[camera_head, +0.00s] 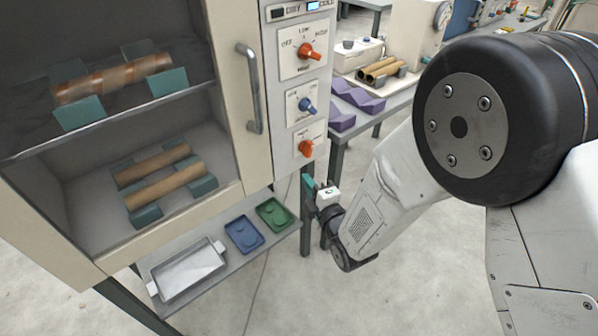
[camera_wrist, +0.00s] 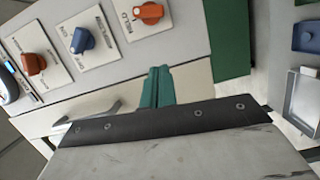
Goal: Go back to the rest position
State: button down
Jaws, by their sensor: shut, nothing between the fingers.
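My gripper (camera_head: 309,188) has teal fingers and is at the end of my white arm, just right of the cabinet's lower right corner and below the control panel (camera_head: 298,75). In the wrist view the teal fingers (camera_wrist: 157,86) are together, with nothing between them. The panel with its orange and blue knobs lies beyond them.
A shelf below holds a metal tray (camera_head: 188,270), a blue tray (camera_head: 244,235) and a green tray (camera_head: 273,214). Bare floor lies below the arm.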

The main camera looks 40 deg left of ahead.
jog(key=shift+v, duration=0.85)
